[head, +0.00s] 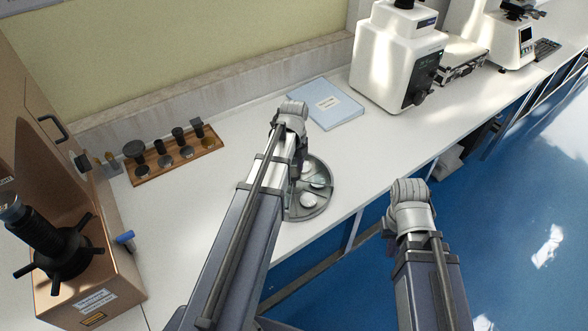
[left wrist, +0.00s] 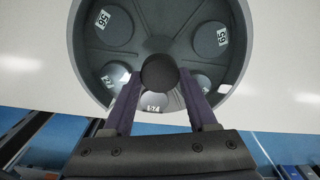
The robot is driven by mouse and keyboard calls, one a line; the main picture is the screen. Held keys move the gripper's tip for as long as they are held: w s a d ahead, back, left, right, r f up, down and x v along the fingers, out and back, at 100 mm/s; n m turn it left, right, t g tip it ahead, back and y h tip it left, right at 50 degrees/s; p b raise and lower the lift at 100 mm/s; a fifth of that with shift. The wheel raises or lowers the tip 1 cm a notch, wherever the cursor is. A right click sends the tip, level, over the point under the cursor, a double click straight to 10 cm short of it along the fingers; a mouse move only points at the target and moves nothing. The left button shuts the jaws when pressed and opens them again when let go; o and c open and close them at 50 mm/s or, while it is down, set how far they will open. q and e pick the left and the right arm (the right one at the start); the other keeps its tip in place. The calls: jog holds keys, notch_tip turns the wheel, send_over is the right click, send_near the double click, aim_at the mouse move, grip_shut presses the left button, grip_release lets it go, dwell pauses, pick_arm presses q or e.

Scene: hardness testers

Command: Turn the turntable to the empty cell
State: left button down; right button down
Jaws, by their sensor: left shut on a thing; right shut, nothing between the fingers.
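The turntable (left wrist: 88,60) is a round grey dish on the white bench. In the head view the turntable (head: 322,203) is partly hidden behind my left arm. Its dark round centre knob (left wrist: 160,72) lies between the fingers of my left gripper (left wrist: 157,95), which is shut on it. Round pieces sit around the knob, among them a labelled one at upper left (left wrist: 112,27) and another at upper right (left wrist: 208,40). Labels at the bottom are partly covered by the fingers. My right gripper (head: 409,190) is shut and empty, away from the turntable.
A wooden rack (head: 178,160) with several dark parts stands on the left. A blue folder (head: 330,103) lies behind the turntable. A white tester (head: 398,55) stands at the back right, and a brown tester (head: 85,275) at the left. The bench's front edge is close to the turntable.

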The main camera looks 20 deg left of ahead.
aim_at(294, 172)
pick_arm(q)
jog(key=shift+c, duration=0.9)
grip_release()
notch_tip(294, 172, up, 8)
jog(key=p, duration=0.8)
jog(key=shift+f, duration=0.1)
